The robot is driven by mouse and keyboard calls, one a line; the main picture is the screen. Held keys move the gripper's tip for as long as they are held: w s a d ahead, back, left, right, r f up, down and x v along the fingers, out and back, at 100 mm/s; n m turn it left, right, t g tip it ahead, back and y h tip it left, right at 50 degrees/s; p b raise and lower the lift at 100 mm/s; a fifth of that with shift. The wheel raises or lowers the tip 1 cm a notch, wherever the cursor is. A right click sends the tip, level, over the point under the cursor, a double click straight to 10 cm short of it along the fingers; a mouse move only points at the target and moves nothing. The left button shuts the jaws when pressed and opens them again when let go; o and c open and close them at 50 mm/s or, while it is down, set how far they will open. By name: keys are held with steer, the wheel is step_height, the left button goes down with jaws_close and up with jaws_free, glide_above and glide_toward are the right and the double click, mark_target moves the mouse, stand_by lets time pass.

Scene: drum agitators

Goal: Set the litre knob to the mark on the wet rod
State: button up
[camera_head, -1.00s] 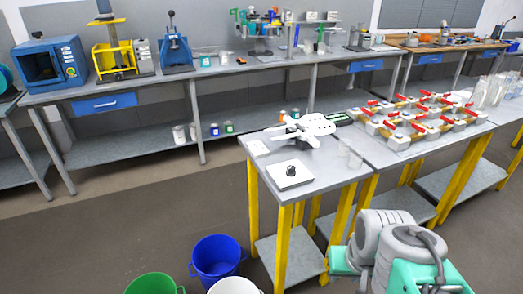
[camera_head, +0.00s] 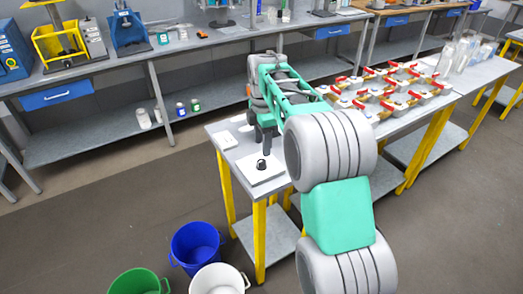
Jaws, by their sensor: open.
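A black knob (camera_head: 261,164) stands on a white square plate (camera_head: 270,176) near the left front corner of the yellow-legged table. My gripper (camera_head: 266,148) points down just behind and above the knob; a gap between them cannot be judged from this angle. It is open, with nothing seen between its fingers. My arm stretches over the table and hides much of its top. I cannot make out a wet rod or its mark, nor the knob's setting, at this size.
A small white card (camera_head: 227,140) lies at the table's left edge. Red-handled valves (camera_head: 375,92) stand farther right. Blue (camera_head: 195,247), green (camera_head: 139,282) and white (camera_head: 219,279) buckets stand on the floor in front. A long grey bench (camera_head: 200,45) runs behind.

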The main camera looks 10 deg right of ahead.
mark_target(261, 161)
steer(key=shift+w+f+n, duration=0.3)
steer(key=shift+w+n, duration=0.4)
steer(key=shift+w, duration=0.05)
steer(key=shift+w+f, duration=0.15)
steer(key=shift+f, duration=0.1)
step_height(261, 161, down, 8)
steer(key=shift+r+p, duration=0.25)
steer(key=shift+p, duration=0.45)
jaws_close()
